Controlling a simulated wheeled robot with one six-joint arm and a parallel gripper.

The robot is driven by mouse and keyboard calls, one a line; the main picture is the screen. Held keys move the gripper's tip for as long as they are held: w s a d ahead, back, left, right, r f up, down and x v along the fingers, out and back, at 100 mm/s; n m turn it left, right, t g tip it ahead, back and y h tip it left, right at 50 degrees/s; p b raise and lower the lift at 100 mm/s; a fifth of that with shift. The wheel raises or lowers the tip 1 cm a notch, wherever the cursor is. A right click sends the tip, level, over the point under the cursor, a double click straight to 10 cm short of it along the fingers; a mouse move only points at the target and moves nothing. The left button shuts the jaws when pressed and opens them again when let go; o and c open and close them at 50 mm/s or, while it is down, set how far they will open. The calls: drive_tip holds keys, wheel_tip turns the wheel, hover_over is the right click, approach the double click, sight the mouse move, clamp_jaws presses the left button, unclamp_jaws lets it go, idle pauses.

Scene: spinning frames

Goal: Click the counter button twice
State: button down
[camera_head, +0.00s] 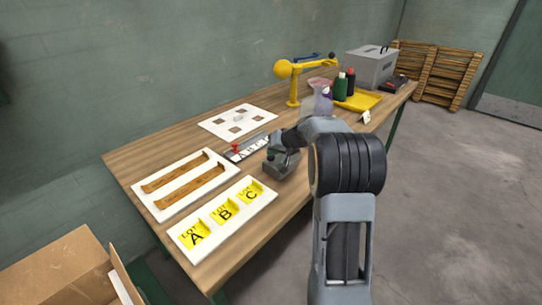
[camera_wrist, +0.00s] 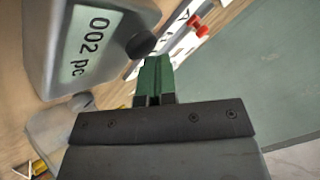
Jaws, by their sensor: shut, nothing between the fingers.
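The counter (camera_wrist: 88,50) is a grey box in the wrist view, with a display (camera_wrist: 88,45) that reads "002 pc". A round black button (camera_wrist: 141,44) sticks out at its right side. My gripper (camera_wrist: 153,75) has green fingers pressed together with nothing between them. In the picture its tips lie just below the button; I cannot tell whether they touch it. In the head view the counter (camera_head: 283,168) stands near the table's front edge, with my gripper (camera_head: 271,153) over it and partly hiding it. The button and display cannot be made out there.
Left of the counter on the table (camera_head: 155,150) lie a white board with yellow lot bins (camera_head: 223,213) and a board with wooden strips (camera_head: 183,185). Behind is a rail with a red knob (camera_head: 236,148). Bottles (camera_head: 340,86) and a yellow tray (camera_head: 360,101) stand to the right.

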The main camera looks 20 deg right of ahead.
drive_tip(key=shift+r+p, duration=0.45)
drive_tip(key=shift+r, duration=0.5)
drive_tip(key=shift+r+p, duration=1.45)
drive_tip(key=shift+r, duration=1.1)
